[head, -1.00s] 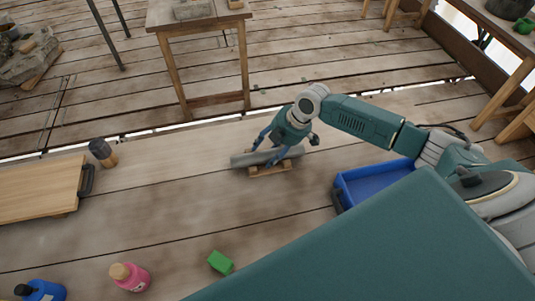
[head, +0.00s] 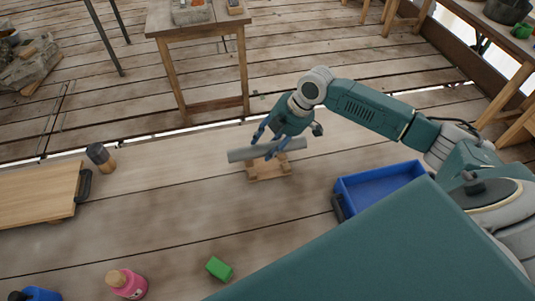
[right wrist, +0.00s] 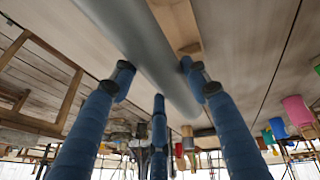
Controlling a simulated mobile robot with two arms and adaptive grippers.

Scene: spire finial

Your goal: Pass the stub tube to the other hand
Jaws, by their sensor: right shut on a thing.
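The stub tube (head: 240,155) is a grey cylinder held level just above a small wooden cradle (head: 270,168) in the head view. My right gripper (head: 267,150) comes down from above and is shut on the tube near its middle. In the right wrist view the tube (right wrist: 150,50) runs diagonally between the blue fingers, and a strip of the cradle (right wrist: 178,25) shows beyond it. My left gripper is not in view.
A blue tray (head: 380,187) lies right of the cradle. A wooden board (head: 40,192) and a dark-topped jar (head: 101,156) are at left. The planks between are clear.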

